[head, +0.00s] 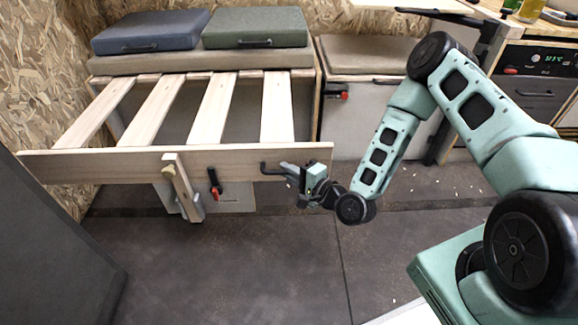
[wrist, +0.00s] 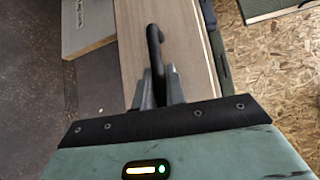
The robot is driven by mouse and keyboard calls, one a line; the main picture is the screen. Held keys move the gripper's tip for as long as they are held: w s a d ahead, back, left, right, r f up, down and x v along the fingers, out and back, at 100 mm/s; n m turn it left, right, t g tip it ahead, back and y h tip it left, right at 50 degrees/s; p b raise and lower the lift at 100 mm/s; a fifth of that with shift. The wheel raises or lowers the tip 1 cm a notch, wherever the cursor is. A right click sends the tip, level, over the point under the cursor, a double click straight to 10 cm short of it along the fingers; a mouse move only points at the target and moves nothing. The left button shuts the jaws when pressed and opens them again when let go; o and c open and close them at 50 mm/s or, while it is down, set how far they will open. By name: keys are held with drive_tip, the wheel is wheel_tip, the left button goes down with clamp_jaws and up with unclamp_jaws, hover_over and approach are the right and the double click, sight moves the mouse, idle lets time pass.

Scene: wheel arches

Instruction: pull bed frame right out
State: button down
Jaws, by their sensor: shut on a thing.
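The slatted wooden bed frame (head: 110,163) stands out from the bench at the left in the head view, its pale slats running from the cushions to a long front board. A dark bent handle (head: 268,171) sits at the right end of that board. My gripper (head: 291,170) is shut on this handle. In the wrist view the handle (wrist: 155,50) rises between the fingers of my gripper (wrist: 157,92), with the board (wrist: 185,70) behind it. The fingertips partly hide the handle's lower end.
A wooden leg (head: 183,187) and a red-black latch (head: 214,183) are at the board's middle. Blue (head: 150,30) and green (head: 258,27) cushions lie behind the slats. A dark panel (head: 55,250) stands at left. Grey floor (head: 230,270) is clear in front.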

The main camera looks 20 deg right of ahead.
drive_tip(key=shift+s+a+f, duration=0.1)
drive_tip(key=shift+s+a, duration=0.05)
drive_tip(key=shift+s, duration=0.15)
drive_tip(key=c, duration=1.5)
unclamp_jaws()
drive_tip(key=shift+o, duration=0.2)
drive_tip(key=p+v, duration=0.4)
drive_tip(key=v, duration=1.3)
drive_tip(key=shift+d, duration=0.25)
drive_tip(key=shift+s, duration=0.1)
